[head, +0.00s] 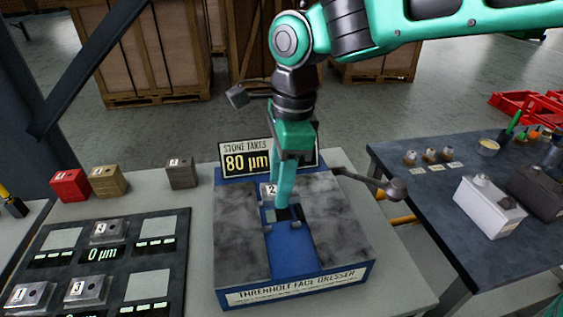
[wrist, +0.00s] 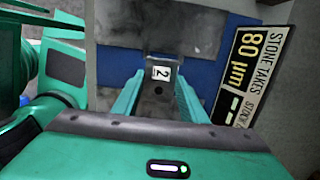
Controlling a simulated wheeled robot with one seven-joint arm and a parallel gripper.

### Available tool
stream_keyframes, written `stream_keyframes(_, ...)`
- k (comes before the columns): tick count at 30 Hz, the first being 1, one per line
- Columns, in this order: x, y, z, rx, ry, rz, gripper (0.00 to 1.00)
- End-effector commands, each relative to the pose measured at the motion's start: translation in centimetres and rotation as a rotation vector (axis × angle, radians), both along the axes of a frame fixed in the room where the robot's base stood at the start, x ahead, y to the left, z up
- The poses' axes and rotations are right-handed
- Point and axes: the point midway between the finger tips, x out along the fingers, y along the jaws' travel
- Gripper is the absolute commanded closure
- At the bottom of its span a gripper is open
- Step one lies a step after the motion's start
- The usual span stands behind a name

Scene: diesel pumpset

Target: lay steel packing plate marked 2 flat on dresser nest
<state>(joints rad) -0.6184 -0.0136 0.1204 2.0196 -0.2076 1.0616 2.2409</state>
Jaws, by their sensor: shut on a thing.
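The steel packing plate marked 2 (wrist: 160,90) is a small grey plate with a white "2" label. It sits between the two fingers of my gripper (wrist: 158,98) in the wrist view. In the head view the plate's label (head: 271,190) shows beside my gripper (head: 284,208), which is shut on the plate and hides much of it. The face dresser (head: 240,225) has grey stone-like blocks either side of a blue channel. The plate is over or in its blue nest (head: 290,258); I cannot tell whether it touches the nest floor.
A sign (head: 246,162) reading "STONE TAKES 80 µm" stands behind the dresser. A dark gauge board (head: 150,255) at left holds plates marked 1 and 3 and another plate. Red (head: 70,186), tan (head: 108,182) and grey (head: 181,173) blocks stand behind it. A lever with a knob (head: 396,189) sticks out at the right.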

Motion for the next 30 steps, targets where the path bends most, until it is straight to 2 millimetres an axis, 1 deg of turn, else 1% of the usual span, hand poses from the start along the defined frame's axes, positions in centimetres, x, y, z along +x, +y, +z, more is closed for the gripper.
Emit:
stream_keyframes(15, -0.1, 0.3, 0.0, 0.001, -0.002, 0.002, 0.97)
stream_keyframes(30, -0.1, 0.3, -3.8, 0.000, -0.001, 0.002, 0.97)
